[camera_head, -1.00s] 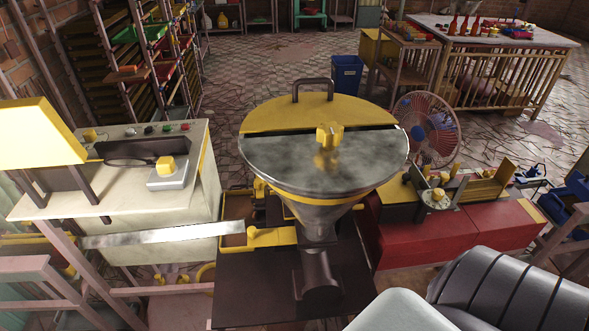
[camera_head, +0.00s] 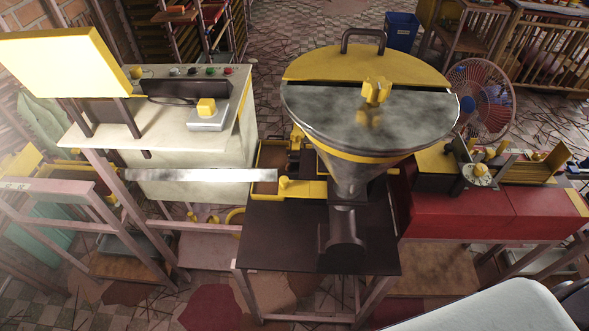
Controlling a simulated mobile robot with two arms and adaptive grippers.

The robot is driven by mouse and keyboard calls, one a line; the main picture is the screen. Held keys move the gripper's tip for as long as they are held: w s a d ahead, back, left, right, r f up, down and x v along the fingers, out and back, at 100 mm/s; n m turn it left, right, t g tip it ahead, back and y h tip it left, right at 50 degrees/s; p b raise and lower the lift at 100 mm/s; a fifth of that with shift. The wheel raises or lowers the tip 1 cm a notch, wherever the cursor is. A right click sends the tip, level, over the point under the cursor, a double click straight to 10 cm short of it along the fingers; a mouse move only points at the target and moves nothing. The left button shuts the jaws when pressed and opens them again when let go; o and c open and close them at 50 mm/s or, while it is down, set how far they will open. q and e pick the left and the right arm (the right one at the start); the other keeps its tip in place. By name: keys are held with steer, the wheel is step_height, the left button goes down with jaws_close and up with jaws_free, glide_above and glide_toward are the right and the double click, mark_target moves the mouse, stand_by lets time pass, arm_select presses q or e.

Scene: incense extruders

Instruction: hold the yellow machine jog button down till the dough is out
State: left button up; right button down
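A yellow and steel machine with a wide hopper (camera_head: 345,110) stands in the middle on a dark base plate. Its half lid is yellow with a dark handle, and a yellow knob stands at the lid's edge. A dark outlet barrel (camera_head: 343,240) points toward me below the hopper. On the pale cabinet at left, a yellow button (camera_head: 206,106) sits on a small grey box, with several small coloured buttons (camera_head: 210,70) behind it. I cannot tell which is the jog button. No dough can be made out. Neither gripper is in view.
A long metal strip (camera_head: 200,175) runs between the cabinet and the hopper machine. A red machine (camera_head: 470,208) and a round fan (camera_head: 482,98) stand at right. Pink frames (camera_head: 70,190) fill the left. A blue bin (camera_head: 401,30) stands behind. Tiled floor shows in front.

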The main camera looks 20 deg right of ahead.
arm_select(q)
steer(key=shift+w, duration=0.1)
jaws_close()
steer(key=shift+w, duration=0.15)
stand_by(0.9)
